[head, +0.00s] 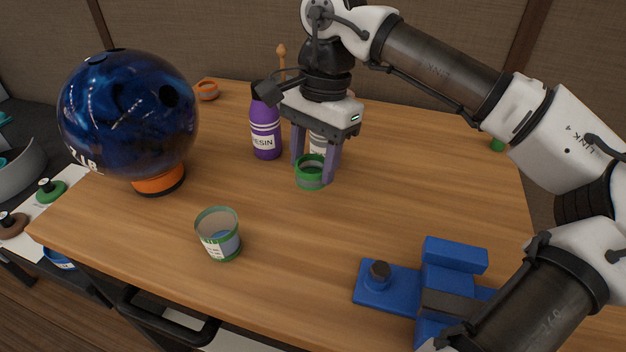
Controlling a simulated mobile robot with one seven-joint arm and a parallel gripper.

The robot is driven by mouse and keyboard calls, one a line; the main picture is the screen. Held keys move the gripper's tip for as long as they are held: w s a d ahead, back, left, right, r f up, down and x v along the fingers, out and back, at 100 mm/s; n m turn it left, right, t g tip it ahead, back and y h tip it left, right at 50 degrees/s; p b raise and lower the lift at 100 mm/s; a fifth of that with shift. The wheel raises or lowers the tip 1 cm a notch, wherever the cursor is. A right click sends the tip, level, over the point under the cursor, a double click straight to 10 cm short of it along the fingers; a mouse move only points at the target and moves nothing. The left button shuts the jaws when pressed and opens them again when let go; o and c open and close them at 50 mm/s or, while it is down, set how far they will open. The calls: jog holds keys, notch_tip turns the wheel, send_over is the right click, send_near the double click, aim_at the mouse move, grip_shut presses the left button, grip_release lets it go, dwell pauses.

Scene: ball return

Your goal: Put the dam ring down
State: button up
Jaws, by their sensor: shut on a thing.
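The dam ring, a short green ring (311,182), is between the two purple-grey fingers of my gripper (314,168) near the middle of the table in the head view. My gripper points down and is shut on the ring. The ring looks level and close to the tabletop; I cannot tell whether it touches the wood. Part of its sides is hidden by the fingers.
A purple resin bottle (265,129) stands just left of my gripper, and a pale bottle (318,140) is partly hidden behind it. A blue bowling ball (130,112) rests on an orange stand (159,182). A blue fixture (392,290) is front right.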

aim_at(313, 182)
jog(key=shift+f, duration=2.4)
jog(key=shift+f, duration=0.15)
jog(key=o, duration=1)
jog(key=shift+c, duration=0.2)
jog(key=r, duration=0.4)
jog(key=w+d+r, duration=0.1)
jog(key=r, duration=0.7)
jog(key=shift+w+d+r, duration=0.1)
jog(key=shift+w+d, duration=0.15)
jog(key=shift+w, duration=0.1)
